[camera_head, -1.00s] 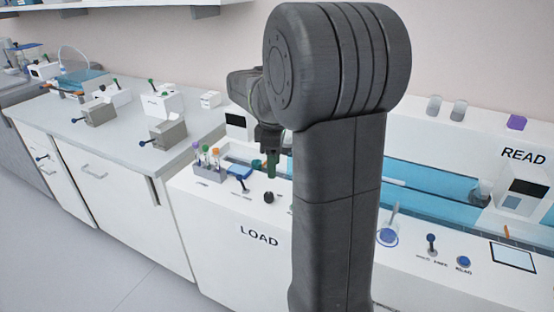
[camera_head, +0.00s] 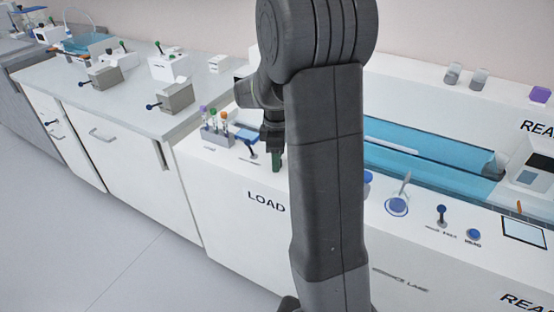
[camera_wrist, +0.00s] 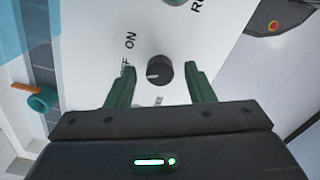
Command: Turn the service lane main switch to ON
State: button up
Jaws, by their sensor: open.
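The service lane main switch is a round black knob (camera_wrist: 160,71) on a white panel in the wrist view. The words OFF and ON are printed to its left, ON further up. A small pale mark on the knob's left edge points roughly towards OFF. My gripper (camera_wrist: 159,79) is open, with one green finger on each side of the knob's lower part; I cannot tell whether they touch it. In the head view my gripper (camera_head: 276,160) points down at the LOAD end of the white bench, and the knob is hidden there.
A rack of capped tubes (camera_head: 217,138) and a blue-topped lever (camera_head: 249,145) stand left of my gripper. A green control (camera_wrist: 173,2) lies above the knob in the wrist view. A blue track (camera_head: 425,155) runs along the bench to the right.

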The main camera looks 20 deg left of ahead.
jog(key=shift+f, duration=0.3)
jog(key=c, duration=1)
jog(key=shift+r, duration=0.1)
jog(key=m+p, duration=0.2)
jog(key=m, duration=0.1)
jog(key=shift+m, duration=0.4)
jog(key=m+p, duration=0.1)
jog(key=m, duration=0.4)
jog(key=shift+p, duration=0.35)
